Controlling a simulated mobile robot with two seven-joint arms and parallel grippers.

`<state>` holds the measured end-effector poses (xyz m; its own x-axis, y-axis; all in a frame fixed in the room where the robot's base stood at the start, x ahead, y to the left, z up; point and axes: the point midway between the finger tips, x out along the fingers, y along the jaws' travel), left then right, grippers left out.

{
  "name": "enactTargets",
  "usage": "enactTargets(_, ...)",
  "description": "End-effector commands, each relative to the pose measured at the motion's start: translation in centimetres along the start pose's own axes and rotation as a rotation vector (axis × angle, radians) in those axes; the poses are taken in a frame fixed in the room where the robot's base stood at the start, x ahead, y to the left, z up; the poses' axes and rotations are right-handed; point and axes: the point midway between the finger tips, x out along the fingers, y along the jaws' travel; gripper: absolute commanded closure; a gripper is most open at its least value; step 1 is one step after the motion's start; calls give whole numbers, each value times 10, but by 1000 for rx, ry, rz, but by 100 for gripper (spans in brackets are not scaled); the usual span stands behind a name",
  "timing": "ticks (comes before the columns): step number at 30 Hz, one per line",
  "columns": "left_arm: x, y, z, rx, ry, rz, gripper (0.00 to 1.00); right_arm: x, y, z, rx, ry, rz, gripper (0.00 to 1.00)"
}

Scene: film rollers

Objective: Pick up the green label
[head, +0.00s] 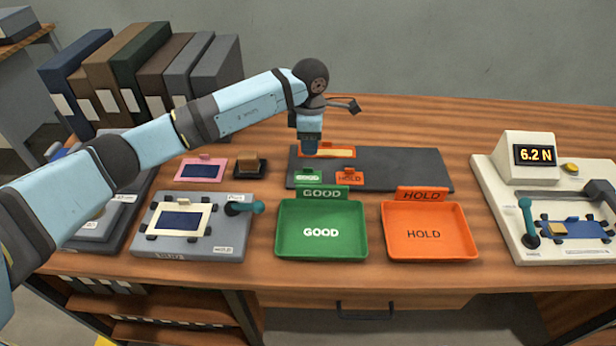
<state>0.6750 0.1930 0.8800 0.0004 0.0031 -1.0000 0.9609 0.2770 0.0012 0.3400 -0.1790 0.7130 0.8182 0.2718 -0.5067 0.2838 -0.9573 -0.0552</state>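The green label (308,176) is a small tag with a raised tab. It lies on the dark mat (400,170), near the mat's front left edge, behind the green GOOD tray. A similar orange HOLD label (349,177) lies just to its right. My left gripper (309,150) points down over the mat, just above the green label in the picture and apart from it. It is seen side-on, so the gap between its fingers does not show. My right gripper is not in view.
The green GOOD tray (342,250) and orange HOLD tray (454,248) stand in front, both empty. An orange-framed piece (342,153) lies behind the labels. A fixture (222,236) stands left and a tester reading 6.2 N (495,190) right. The mat's right part is clear.

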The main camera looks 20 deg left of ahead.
Motion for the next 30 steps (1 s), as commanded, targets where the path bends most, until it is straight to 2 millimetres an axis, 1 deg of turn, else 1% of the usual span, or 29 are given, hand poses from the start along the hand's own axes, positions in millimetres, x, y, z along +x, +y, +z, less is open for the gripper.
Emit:
enactTargets(1,11,-1,0,0,0,-4,63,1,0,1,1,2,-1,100)
enactTargets(3,19,0,1,1,-1,-2,63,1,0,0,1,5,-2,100)
enactTargets(11,35,-1,2,1,-3,-3,63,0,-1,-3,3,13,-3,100)
enactTargets(20,77,-1,6,0,-3,-4,63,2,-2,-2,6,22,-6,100)
enactTargets(22,81,-1,6,0,-3,-2,63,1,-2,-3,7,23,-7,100)
enactTargets(28,80,-1,6,1,-3,-1,63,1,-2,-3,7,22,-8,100)
enactTargets(29,80,-1,6,1,-3,-1,70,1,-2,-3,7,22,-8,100)
enactTargets(30,80,-1,6,1,-3,-1,79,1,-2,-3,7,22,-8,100)
